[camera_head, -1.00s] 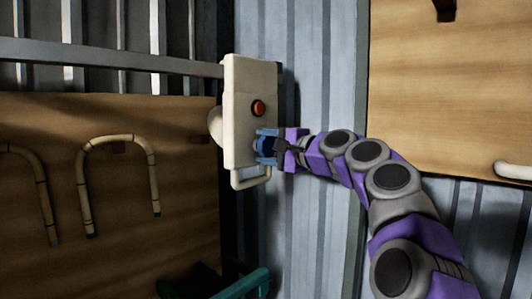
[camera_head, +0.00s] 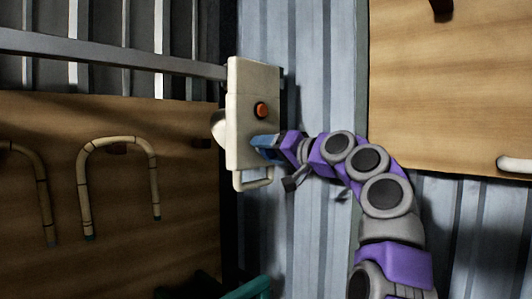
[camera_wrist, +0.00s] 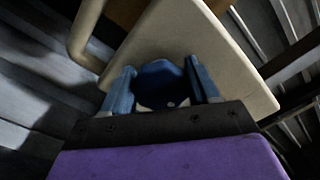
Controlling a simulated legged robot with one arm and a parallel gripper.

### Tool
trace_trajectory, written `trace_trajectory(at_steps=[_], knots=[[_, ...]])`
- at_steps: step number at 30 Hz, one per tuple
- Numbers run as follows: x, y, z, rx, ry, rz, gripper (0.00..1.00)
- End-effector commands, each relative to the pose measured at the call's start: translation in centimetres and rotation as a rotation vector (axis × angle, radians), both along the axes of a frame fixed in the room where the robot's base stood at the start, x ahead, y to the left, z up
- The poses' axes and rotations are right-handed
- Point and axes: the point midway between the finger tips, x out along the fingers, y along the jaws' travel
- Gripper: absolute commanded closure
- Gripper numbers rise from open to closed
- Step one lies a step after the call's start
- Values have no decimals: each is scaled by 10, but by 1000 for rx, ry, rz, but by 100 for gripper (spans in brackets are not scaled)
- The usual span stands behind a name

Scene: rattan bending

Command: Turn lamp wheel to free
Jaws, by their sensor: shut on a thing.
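The lamp is a cream box (camera_head: 252,90) with an orange button (camera_head: 261,109) on its face and a loop handle (camera_head: 254,183) at its lower end. Its body also fills the upper middle of the wrist view (camera_wrist: 205,40). The dark blue round wheel (camera_wrist: 160,76) sits on the lamp between my two lighter blue fingers. My gripper (camera_wrist: 163,88) is shut on the wheel, one finger on each side. In the head view, my gripper (camera_head: 264,144) meets the lamp face below the button and hides the wheel. The wheel's setting marks cannot be read.
A grey metal rail (camera_head: 110,58) runs to the lamp from the left. Wooden boards stand left (camera_head: 120,190) and right (camera_head: 460,85), the left one with bent rattan pieces (camera_head: 83,185). A teal bar (camera_head: 245,290) is below the lamp. Corrugated wall (camera_head: 315,60) lies behind.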

Motion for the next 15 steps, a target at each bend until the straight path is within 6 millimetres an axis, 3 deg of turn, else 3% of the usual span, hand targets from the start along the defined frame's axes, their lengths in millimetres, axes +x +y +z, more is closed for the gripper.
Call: trace_trajectory(at_steps=[4,15], knots=[[5,-2,-7,-75,-75,-3,70],[4,-2,-4,-175,-213,-3,71]])
